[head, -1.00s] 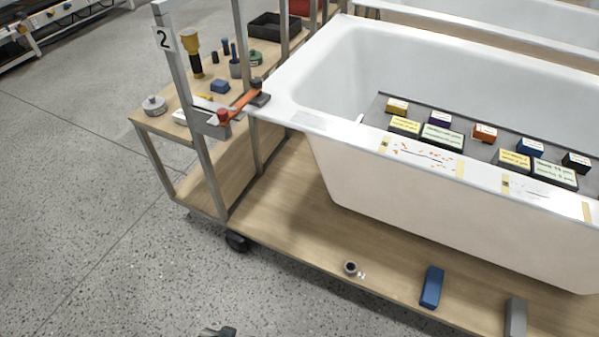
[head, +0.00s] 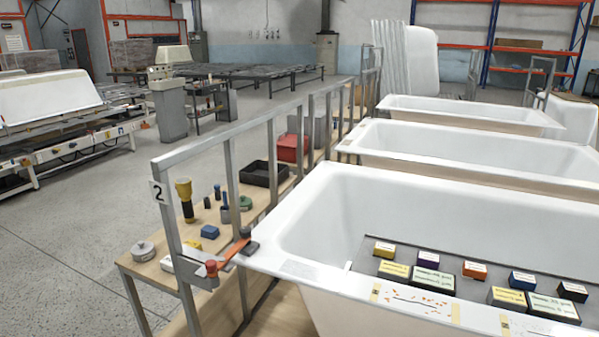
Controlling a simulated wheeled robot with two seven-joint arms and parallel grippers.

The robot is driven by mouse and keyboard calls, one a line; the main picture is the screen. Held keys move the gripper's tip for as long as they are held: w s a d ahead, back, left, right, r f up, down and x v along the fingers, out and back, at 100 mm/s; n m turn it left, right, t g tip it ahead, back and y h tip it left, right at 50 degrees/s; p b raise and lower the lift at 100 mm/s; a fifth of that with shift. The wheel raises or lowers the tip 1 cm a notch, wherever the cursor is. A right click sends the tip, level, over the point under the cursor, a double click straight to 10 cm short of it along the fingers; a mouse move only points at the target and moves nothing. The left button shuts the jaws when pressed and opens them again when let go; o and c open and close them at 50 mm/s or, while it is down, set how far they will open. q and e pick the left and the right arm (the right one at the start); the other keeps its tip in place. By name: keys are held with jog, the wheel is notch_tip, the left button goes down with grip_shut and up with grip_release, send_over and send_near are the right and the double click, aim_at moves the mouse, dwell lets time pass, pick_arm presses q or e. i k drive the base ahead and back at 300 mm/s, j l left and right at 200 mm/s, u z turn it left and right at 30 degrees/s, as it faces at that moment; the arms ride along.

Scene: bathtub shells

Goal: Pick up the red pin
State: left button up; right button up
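A small red cylindrical piece, which looks like the red pin (head: 211,268), sits upright at the metal post of the cart frame on the left. It is at the near end of an orange-red bar (head: 232,252) that reaches toward the corner of the nearest bathtub (head: 330,215). I cannot tell how the red piece is fixed. Neither of my grippers is in view.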

aim_at(211, 265)
jog(key=i+j+z, duration=0.25)
jog(key=j, duration=0.4)
jog(key=i+j+z, duration=0.1)
jog(key=i+j, duration=0.2)
jog(key=i+j+z, duration=0.15)
jog(key=j, duration=0.25)
jog(key=i+j+z, duration=0.1)
jog(key=j, duration=0.3)
